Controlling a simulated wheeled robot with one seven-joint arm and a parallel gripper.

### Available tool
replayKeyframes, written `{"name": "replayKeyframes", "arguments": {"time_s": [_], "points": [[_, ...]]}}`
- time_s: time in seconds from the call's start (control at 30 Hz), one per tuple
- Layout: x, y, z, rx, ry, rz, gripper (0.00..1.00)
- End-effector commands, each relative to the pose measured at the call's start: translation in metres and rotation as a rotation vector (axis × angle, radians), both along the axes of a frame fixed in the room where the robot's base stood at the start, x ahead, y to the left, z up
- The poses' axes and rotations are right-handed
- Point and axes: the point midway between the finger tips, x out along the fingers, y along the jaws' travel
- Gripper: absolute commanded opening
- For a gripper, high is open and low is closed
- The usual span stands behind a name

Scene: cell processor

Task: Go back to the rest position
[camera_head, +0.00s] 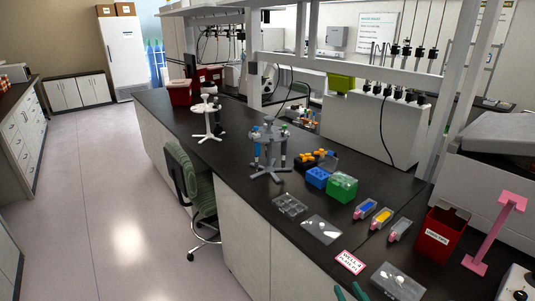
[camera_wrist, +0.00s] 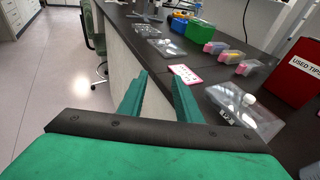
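My gripper (camera_wrist: 160,85) shows in the wrist view as two green fingers with a clear gap between them. It is open and holds nothing. The fingers point toward the front edge of the dark bench (camera_wrist: 215,80). In the head view, only the green fingertips of my gripper (camera_head: 350,291) show at the bottom edge, by the bench's front edge and just below a pink-and-white label card (camera_head: 350,262). The rest of my arm is out of the head view.
Green (camera_head: 342,187) and blue (camera_head: 317,178) boxes and a pipette stand (camera_head: 269,150) are farther back. A chair (camera_head: 192,190) stands at the bench; the floor (camera_head: 95,215) left is clear.

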Motion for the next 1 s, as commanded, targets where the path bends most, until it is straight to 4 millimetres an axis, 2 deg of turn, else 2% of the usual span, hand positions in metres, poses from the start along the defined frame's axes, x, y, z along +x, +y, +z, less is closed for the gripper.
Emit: {"name": "replayKeyframes", "arguments": {"time_s": [0.37,0.57,0.8,1.0], "points": [[-0.016,0.020,-0.046,-0.243,0.020,0.001,0.31],[-0.036,0.036,-0.079,-0.467,0.041,0.016,0.31],[-0.084,0.068,-0.129,-0.919,0.081,0.086,0.31],[-0.134,0.096,-0.153,-1.328,0.101,0.186,0.31]]}}
